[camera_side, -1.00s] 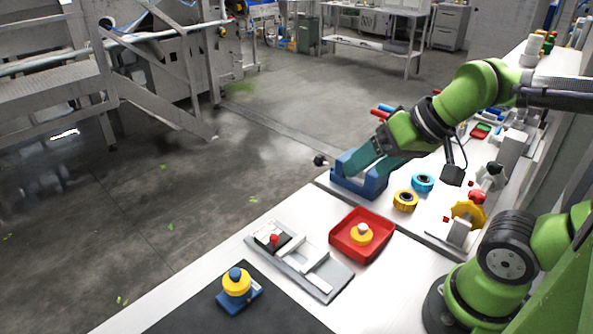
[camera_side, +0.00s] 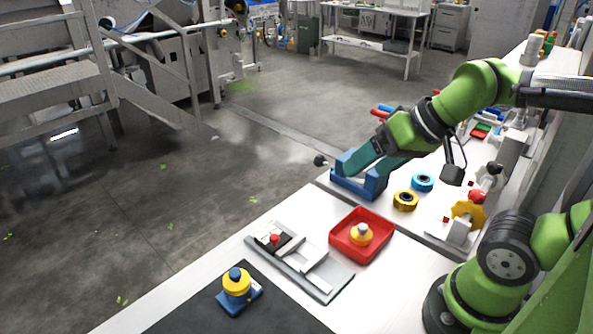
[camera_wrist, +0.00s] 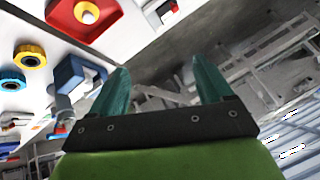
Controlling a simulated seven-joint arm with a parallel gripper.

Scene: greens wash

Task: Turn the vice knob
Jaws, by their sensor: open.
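The blue vice (camera_side: 345,184) sits at the far left corner of the bench, and its dark round knob (camera_side: 320,161) sticks out on the left, past the bench edge. My gripper (camera_side: 362,167) has teal fingers that reach down over the vice in the side view and hide part of it. In the wrist view my gripper (camera_wrist: 164,76) has its fingers wide apart with nothing held between them. The vice (camera_wrist: 72,76) shows there just left of the left finger. Whether a finger touches the vice or the knob I cannot tell.
A blue ring (camera_side: 422,182) and a yellow ring (camera_side: 405,201) lie right of the vice. A red tray (camera_side: 338,240) with a yellow-and-white piece stands nearer. A yellow handwheel (camera_side: 468,212) is at right. The floor beyond the bench edge is open.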

